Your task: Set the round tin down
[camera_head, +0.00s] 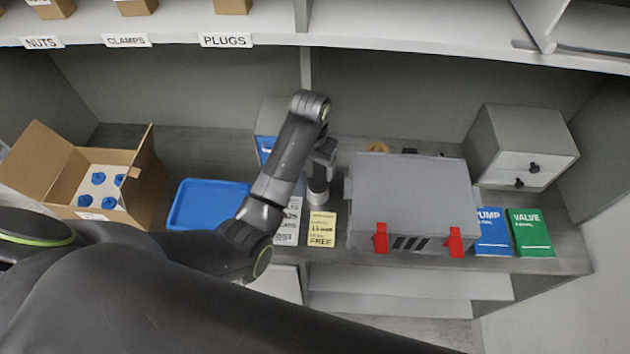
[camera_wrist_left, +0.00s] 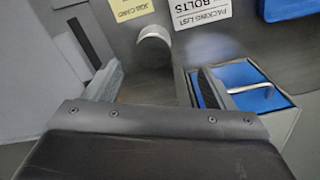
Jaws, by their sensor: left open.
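The round tin (camera_head: 318,197) is a small pale grey cylinder on the shelf, just behind the yellow card and left of the grey case. In the head view my left gripper (camera_head: 322,168) is above and behind it, partly covering it. In the left wrist view the tin (camera_wrist_left: 154,46) shows beyond the fingertips, in the gap between them, and looks free of both fingers. My left gripper (camera_wrist_left: 158,82) is open with nothing between its fingers. My right gripper is not in view.
A grey case (camera_head: 412,195) with red latches stands right of the tin. A yellow card (camera_head: 321,230) and a packing list (camera_head: 287,228) lie in front. A blue tray (camera_head: 207,204) is left.

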